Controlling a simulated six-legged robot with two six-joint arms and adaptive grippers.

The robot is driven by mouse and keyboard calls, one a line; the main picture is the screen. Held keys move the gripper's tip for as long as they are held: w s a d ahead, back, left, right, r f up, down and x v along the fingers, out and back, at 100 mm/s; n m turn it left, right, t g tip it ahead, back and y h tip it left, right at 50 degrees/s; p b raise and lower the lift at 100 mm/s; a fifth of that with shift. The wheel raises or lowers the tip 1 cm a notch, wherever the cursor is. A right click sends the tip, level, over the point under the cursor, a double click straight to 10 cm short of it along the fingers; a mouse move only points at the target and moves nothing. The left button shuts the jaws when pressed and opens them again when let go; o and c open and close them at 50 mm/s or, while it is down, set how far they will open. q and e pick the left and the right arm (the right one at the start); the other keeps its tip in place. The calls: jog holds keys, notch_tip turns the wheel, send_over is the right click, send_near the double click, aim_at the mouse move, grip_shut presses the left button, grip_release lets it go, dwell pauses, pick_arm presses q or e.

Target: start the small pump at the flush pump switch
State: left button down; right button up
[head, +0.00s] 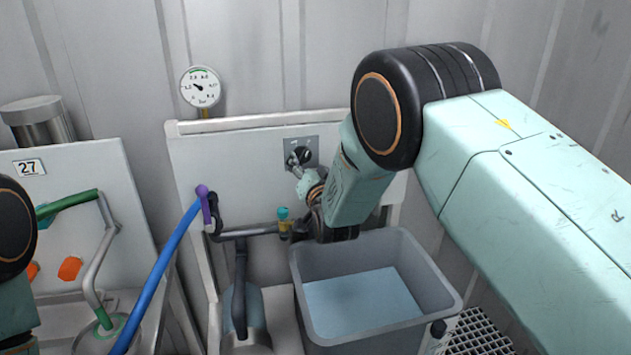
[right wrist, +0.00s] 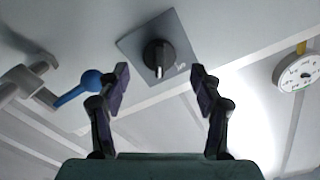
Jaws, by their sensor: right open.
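The flush pump switch (head: 301,154) is a black rotary knob on a square grey plate, mounted on the white panel (head: 240,150). In the right wrist view the knob (right wrist: 158,57) shows a pale pointer mark, and small lettering sits beside it on the plate. My right gripper (head: 297,168) is in front of the switch and partly covers it in the head view. In the right wrist view my right gripper (right wrist: 161,85) is open and empty, its two dark fingers on either side of the knob, apart from it. My left gripper is not visible.
A grey tub (head: 445,288) with water stands below the switch. A pressure gauge (head: 201,87) is above the panel. A blue hose (head: 152,280) with a purple fitting (head: 205,203) and dark pipes run at the left. A blue-ended lever (right wrist: 85,88) shows left of the right gripper's fingers.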

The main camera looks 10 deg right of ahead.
jog(key=s, duration=0.8)
jog(key=shift+s, duration=0.35)
